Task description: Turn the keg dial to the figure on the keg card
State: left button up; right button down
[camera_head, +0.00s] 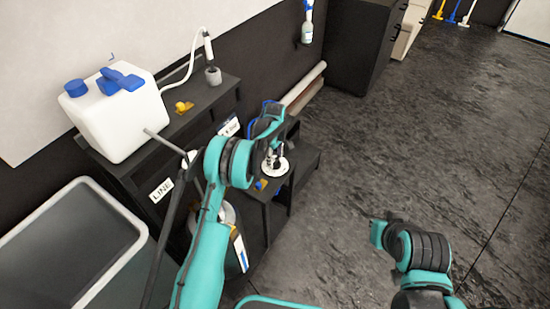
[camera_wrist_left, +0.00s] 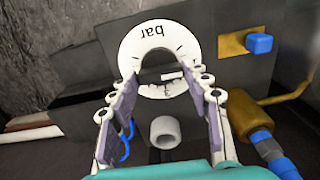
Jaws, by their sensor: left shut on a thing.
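The white dial face (camera_head: 276,167) sits on a dark stand beside the shelf. It also shows in the left wrist view (camera_wrist_left: 132,42), with "bar" upside down. My left gripper (camera_head: 270,155) is over the dial, its fingers (camera_wrist_left: 161,82) shut on the dial's knob at the middle of the face. The knob is mostly hidden, and I cannot read its setting. A white and blue card (camera_head: 229,126) stands behind my left arm; its figure is too small to read. A keg (camera_head: 229,213) with a label stands below, partly behind my arm.
A white jug (camera_head: 120,122) with blue caps stands on the dark shelf at left, above a "LINE" card (camera_head: 161,190). A grey tray (camera_head: 72,243) is at lower left. A yellow fitting with a blue handle (camera_wrist_left: 259,43) is beside the dial. The floor at right is clear.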

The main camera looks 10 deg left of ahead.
aim_at(275, 160)
pick_arm(q)
jog(key=m, duration=0.5)
jog(key=shift+m, duration=0.3)
dwell(0.4)
jog(key=o, duration=1.2)
jog(key=shift+c, duration=0.2)
jog(key=shift+r, duration=0.15)
notch_tip(275, 160, up, 12)
